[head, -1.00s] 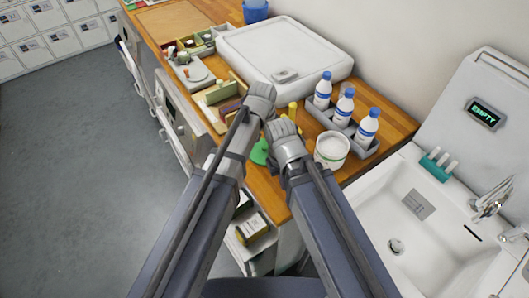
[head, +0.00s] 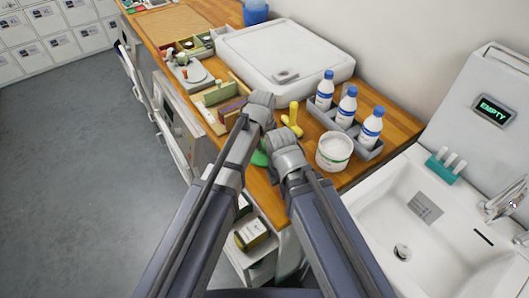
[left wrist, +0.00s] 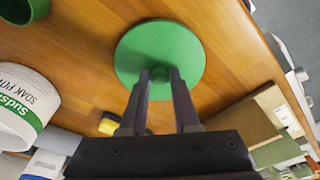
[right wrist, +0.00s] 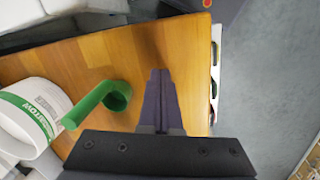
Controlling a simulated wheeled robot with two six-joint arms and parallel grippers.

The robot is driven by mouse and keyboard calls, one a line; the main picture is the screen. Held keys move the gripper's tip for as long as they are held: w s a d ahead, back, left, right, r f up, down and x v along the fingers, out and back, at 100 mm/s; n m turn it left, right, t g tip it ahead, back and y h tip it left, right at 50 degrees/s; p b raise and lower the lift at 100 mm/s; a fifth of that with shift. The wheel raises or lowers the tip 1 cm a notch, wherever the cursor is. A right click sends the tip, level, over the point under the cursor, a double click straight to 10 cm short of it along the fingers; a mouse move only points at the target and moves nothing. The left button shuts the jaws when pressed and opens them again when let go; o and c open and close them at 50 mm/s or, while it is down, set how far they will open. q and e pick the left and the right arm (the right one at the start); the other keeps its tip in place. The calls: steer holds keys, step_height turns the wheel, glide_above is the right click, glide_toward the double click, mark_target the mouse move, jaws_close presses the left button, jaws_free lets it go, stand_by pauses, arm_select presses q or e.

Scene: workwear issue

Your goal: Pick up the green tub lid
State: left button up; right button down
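The green tub lid (left wrist: 190,48) is a round disc with a small raised knob on the wooden counter in the left wrist view. In the head view only a sliver of the lid (head: 260,158) shows between my arms. My left gripper (left wrist: 164,74) is open, with its fingertips over the lid close to the knob; I cannot tell whether they touch it. The left gripper (head: 266,122) hides part of the counter in the head view. My right gripper (right wrist: 160,72) is shut and empty above bare wood. A white soak tub (head: 333,151) stands open to its right.
A green cylinder with a bar-like handle (right wrist: 116,97) is beside the tub. A grey caddy with bottles (head: 347,106) stands behind it. A yellow object (head: 292,119) lies near my grippers. A sink (head: 430,235) is at right; a divided box (head: 222,103) is at left.

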arm_select(q)
jaws_close()
stand_by(0.3)
